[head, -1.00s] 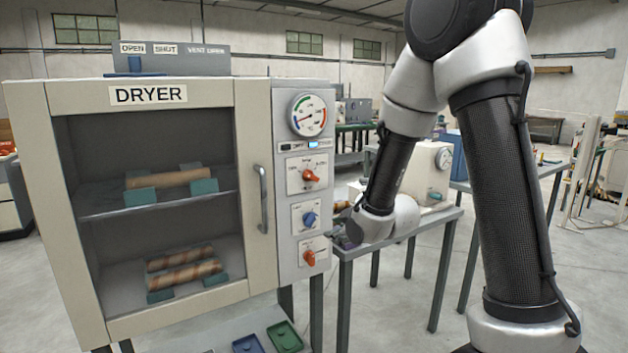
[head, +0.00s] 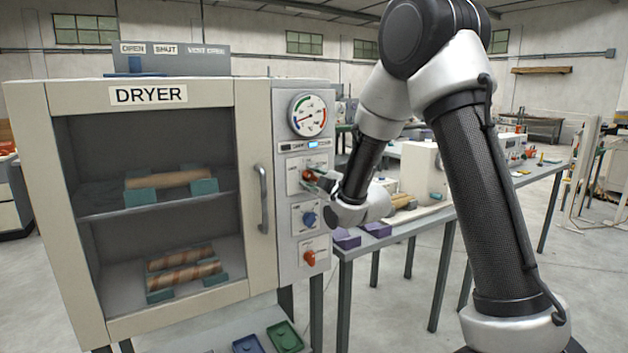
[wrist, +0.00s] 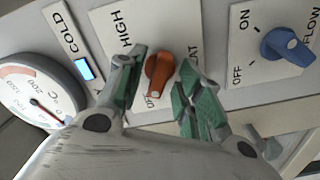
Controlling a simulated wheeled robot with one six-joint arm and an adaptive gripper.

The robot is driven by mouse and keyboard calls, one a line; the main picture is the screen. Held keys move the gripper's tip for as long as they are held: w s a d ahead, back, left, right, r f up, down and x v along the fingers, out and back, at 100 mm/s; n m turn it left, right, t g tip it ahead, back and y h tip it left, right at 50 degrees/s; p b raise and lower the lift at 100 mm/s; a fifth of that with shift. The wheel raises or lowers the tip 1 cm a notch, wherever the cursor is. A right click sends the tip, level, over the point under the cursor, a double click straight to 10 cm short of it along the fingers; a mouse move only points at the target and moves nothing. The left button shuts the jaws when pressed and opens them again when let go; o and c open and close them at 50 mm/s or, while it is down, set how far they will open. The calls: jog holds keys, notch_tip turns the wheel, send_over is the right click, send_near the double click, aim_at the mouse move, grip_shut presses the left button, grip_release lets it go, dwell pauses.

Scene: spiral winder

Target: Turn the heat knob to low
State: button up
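The orange heat knob (wrist: 158,72) sits on a white plate on the dryer's front. In the wrist view HIGH and part of the word HEAT can be read; a third label by the knob's lower end is partly covered. The knob's narrow end with a pale mark points down in that view, away from HIGH. My gripper (wrist: 163,64) is open, with one green-padded finger on each side of the knob. Gaps seem to show between pads and knob; contact is not clear. In the head view the heat knob (head: 308,176) is partly hidden by my gripper (head: 318,181).
Below it are a blue flow knob (head: 309,219) and another orange knob (head: 309,258). A round gauge (head: 308,115) and a small lit display (head: 312,144) sit above. The dryer door handle (head: 263,211) is to the left. A table with purple blocks (head: 346,238) stands right.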

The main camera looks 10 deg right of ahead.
grip_shut()
jog(key=shift+m, duration=0.3)
jog(key=m, duration=1.1)
dwell(0.4)
dwell(0.3)
grip_release()
